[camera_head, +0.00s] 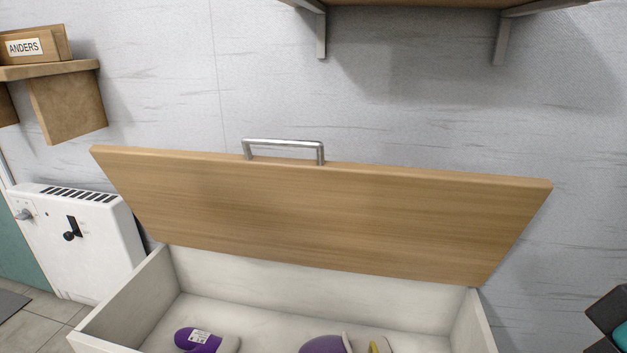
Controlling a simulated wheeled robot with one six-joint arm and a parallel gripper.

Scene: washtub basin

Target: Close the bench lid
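The bench lid (310,215) is a wide wooden panel, raised and leaning back near the wall, with its inner face toward me. A metal bar handle (284,143) stands on its upper edge, left of the middle. The white bench box (128,302) below is open. My gripper is not in view.
A white heater-like unit (85,240) with a black knob stands left of the bench. A wooden shelf (65,90) with a box labelled ANDERS (35,45) is at upper left. A bracketed shelf (415,3) hangs above the lid. A dark object (608,315) is at lower right.

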